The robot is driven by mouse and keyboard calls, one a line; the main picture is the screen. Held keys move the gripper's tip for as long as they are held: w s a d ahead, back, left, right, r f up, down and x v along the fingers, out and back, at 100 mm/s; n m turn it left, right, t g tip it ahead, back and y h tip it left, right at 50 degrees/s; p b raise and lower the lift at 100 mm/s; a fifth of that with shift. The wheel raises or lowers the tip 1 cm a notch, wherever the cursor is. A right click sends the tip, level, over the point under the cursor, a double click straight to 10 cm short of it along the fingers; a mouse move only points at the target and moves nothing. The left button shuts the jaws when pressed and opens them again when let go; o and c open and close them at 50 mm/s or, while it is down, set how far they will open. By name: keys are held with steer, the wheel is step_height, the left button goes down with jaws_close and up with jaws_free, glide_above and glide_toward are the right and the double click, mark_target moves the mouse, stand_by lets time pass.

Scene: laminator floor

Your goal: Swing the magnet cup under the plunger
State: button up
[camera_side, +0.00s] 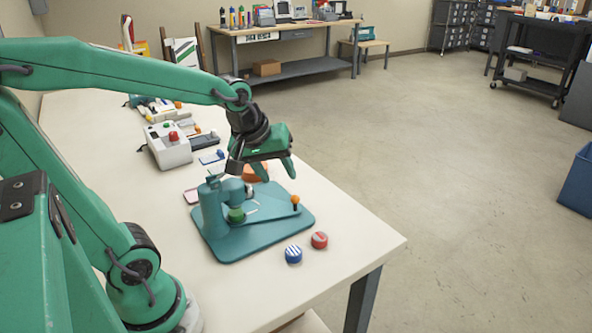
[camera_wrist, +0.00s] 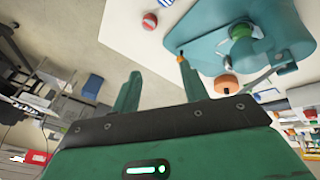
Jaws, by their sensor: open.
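The teal press (camera_side: 212,208) stands on a teal base plate (camera_side: 225,248), which also shows in the wrist view (camera_wrist: 208,45). Its head overhangs a green round part (camera_side: 237,215). I cannot tell whether this part is the plunger or the magnet cup. An orange ball knob (camera_side: 295,199) stands at the plate's right side. My gripper (camera_side: 275,172) is open and empty above the back of the plate, pointing down. In the wrist view, my gripper (camera_wrist: 159,68) has its right fingertip overlapping the orange knob; contact is unclear.
A blue-striped cap (camera_side: 293,254) and a red cap (camera_side: 319,240) lie by the plate's front right. An orange disc (camera_side: 255,173) sits behind the press. A white box with a red button (camera_side: 168,146) stands farther back. The table's front right corner is clear.

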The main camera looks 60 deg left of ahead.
steer(key=w+a+f+n, duration=0.4)
steer(key=w+n, duration=0.1)
steer(key=n, duration=0.2)
steer(key=n+g, duration=0.1)
steer(key=n, duration=0.6)
glide_toward(294, 197)
steer(key=shift+w+d+f+y, duration=0.35)
steer(key=shift+d+f+y, duration=0.05)
steer(key=shift+f, duration=0.2)
steer(key=shift+f, duration=0.1)
steer(key=shift+a+x, duration=0.2)
steer(key=shift+x, duration=3.55)
steer(key=shift+c, duration=0.4)
jaws_close()
